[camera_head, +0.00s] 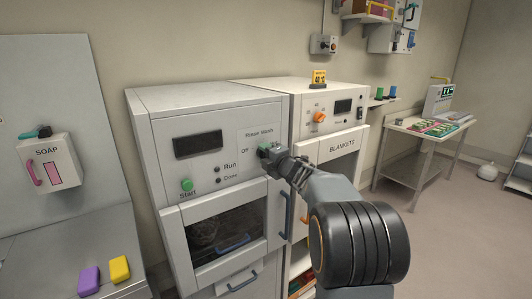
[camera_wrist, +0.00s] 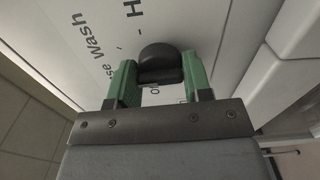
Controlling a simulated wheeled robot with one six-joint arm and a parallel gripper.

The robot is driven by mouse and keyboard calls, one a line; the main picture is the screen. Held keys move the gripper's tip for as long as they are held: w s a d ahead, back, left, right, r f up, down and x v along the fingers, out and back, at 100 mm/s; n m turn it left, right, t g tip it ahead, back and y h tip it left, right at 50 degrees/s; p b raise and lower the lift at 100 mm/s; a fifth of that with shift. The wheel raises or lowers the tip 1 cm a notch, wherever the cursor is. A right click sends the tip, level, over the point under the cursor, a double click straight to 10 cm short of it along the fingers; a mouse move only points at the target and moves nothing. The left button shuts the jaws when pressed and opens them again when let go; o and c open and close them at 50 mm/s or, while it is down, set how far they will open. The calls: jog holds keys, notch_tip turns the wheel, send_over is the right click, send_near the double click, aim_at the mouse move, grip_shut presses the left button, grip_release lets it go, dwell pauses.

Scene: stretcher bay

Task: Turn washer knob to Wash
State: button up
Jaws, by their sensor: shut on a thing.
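The washer (camera_head: 205,105) is a white cabinet with a dark display, a green Start button (camera_head: 186,185), and Run and Done lights. Its knob panel carries the words Rinse, Wash and Off. My gripper (camera_head: 268,152) is at this panel in the head view and hides the knob there. In the wrist view the dark round knob (camera_wrist: 158,58) sits between the green fingers of my gripper (camera_wrist: 160,82), which are shut on it. The Wash print shows left of the knob in the wrist view. I cannot tell which mark the knob points to.
A blanket cabinet (camera_head: 340,148) with an orange knob (camera_head: 319,117) stands right of the washer. The washer's windowed door (camera_head: 228,232) has a blue handle. A soap dispenser (camera_head: 48,165) hangs at left above a counter with purple and yellow blocks.

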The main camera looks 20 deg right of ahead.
jog(key=m+p, duration=0.2)
jog(key=m, duration=0.4)
jog(key=shift+m+p, duration=0.3)
jog(key=shift+m, duration=0.1)
dwell(0.4)
jog(key=o, duration=0.9)
jog(key=shift+s, duration=0.1)
jog(key=s+d+b, duration=0.1)
jog(key=s, duration=0.3)
jog(key=s+b, duration=0.1)
jog(key=s, duration=0.4)
jog(key=s+d+b, duration=0.1)
jog(key=s, duration=0.3)
jog(key=shift+s+d, duration=0.2)
jog(key=shift+d, duration=0.15)
